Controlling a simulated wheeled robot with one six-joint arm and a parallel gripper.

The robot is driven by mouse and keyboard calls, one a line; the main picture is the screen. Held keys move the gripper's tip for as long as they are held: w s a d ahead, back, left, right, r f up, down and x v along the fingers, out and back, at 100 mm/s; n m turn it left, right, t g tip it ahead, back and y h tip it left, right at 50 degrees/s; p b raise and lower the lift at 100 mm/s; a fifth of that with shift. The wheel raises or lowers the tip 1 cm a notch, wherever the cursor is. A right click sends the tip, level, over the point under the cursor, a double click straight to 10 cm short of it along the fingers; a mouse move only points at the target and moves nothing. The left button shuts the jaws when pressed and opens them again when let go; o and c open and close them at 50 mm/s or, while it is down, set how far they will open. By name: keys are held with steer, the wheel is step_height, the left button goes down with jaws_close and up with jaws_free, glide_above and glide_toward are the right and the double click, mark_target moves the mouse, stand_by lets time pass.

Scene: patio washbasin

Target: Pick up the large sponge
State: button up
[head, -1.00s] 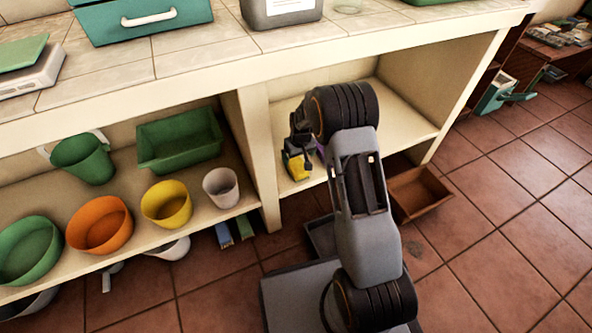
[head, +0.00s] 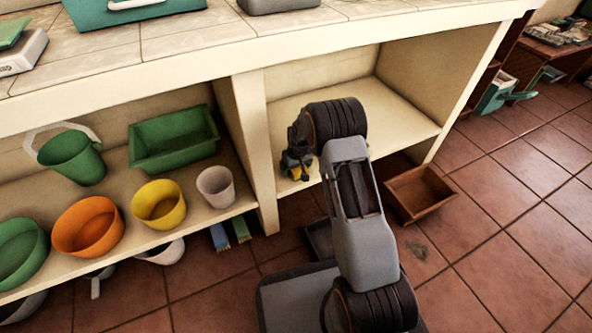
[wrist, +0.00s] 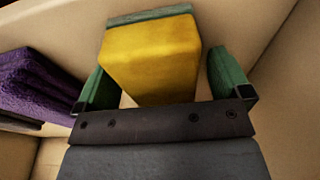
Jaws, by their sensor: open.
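The large sponge (wrist: 152,58) is a thick yellow block with a green layer along its far edge, seen in the wrist view. My gripper (wrist: 158,72) is open, with one green finger on each side of the sponge. A gap shows between the right finger and the sponge. The left finger is close to the sponge's side, and I cannot tell if it touches. In the head view a small yellow bit of the sponge (head: 298,174) shows on the right-hand shelf, mostly hidden by my gripper (head: 294,168).
A folded purple cloth (wrist: 35,85) lies left of the sponge. Pale walls enclose the shelf bay (head: 395,118). A divider (head: 252,150) separates it from pots and a green tub (head: 172,143). A brown box (head: 418,193) sits on the floor.

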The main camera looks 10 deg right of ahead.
steer(key=shift+c, duration=0.4)
steer(key=c, duration=0.9)
steer(key=shift+r, duration=0.1)
steer(key=shift+r+p, duration=0.5)
steer(key=shift+r, duration=0.1)
step_height(320, 180, up, 3)
steer(key=shift+f+p, duration=0.2)
steer(key=shift+p, duration=0.8)
steer(key=s+d+r+p, duration=0.1)
steer(key=s+r+p, duration=0.1)
steer(key=s+r, duration=0.1)
steer(key=s+d+r+p, duration=0.1)
steer(key=s+r+p, duration=0.1)
steer(key=s, duration=0.4)
steer(key=s+r+p, duration=0.2)
steer(key=s+r, duration=0.2)
steer(key=shift+s+d+r, duration=0.1)
steer(key=shift+s+d, duration=0.3)
